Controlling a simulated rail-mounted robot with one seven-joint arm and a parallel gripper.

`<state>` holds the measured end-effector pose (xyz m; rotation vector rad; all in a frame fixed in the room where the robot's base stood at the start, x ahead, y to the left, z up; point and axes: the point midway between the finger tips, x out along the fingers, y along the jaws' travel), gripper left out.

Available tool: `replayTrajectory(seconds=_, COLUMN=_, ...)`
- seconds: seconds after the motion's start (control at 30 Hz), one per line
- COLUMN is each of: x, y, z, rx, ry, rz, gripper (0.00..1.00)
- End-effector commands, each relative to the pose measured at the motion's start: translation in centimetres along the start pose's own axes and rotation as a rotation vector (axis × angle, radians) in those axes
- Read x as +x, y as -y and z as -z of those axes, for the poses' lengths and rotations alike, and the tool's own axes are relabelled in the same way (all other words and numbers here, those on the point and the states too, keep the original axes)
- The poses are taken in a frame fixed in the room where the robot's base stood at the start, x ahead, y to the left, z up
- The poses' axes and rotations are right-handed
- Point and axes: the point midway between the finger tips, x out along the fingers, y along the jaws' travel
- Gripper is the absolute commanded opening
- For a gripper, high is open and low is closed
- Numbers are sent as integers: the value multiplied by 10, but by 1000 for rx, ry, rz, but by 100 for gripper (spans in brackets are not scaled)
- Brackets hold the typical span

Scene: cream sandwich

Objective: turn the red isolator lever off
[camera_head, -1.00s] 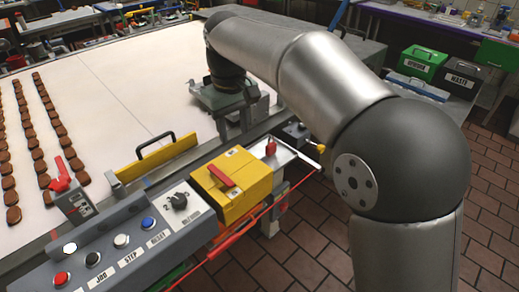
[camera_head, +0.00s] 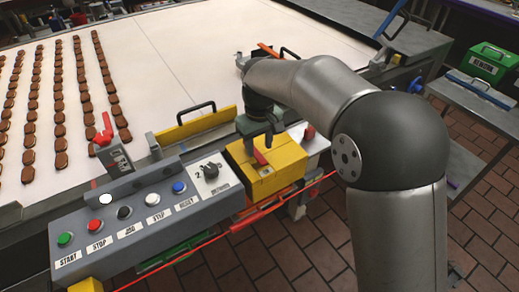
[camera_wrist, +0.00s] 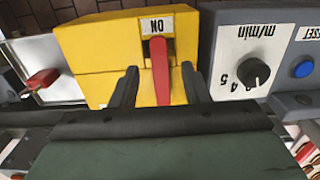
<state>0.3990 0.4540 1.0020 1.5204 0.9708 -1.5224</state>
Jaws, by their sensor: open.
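The red isolator lever (camera_head: 261,157) is on top of a yellow box (camera_head: 285,165) to the right of the control panel. In the wrist view the red lever (camera_wrist: 160,72) runs from a pivot near an upside-down "ON" label (camera_wrist: 157,26) on the yellow box (camera_wrist: 88,50). My gripper (camera_head: 262,143) is over the box, pointing down. In the wrist view my gripper (camera_wrist: 160,84) is open, with one black finger on each side of the lever and visible gaps between. I cannot tell whether the fingertips touch the box.
The grey control panel (camera_head: 140,240) has several buttons and a black speed knob (camera_head: 211,171). Another red lever (camera_head: 105,130) stands left of the yellow guard bar (camera_head: 195,128). A red knob (camera_wrist: 42,79) sits beside the box. A red cord (camera_head: 190,250) runs along the front.

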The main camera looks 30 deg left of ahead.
Motion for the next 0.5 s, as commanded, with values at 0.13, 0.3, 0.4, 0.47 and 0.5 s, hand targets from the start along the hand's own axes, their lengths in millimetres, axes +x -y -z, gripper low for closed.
replayTrajectory(seconds=0.13, x=19, y=0, z=0, rx=0, ry=1, rz=0, gripper=42)
replayTrajectory(seconds=0.3, x=28, y=0, z=0, rx=0, ry=-1, rz=0, gripper=42)
replayTrajectory(seconds=0.4, x=29, y=0, z=0, rx=0, ry=-2, rz=0, gripper=42)
replayTrajectory(seconds=0.47, x=29, y=0, z=0, rx=0, ry=-2, rz=0, gripper=42)
replayTrajectory(seconds=0.5, x=29, y=0, z=0, rx=0, ry=-2, rz=0, gripper=42)
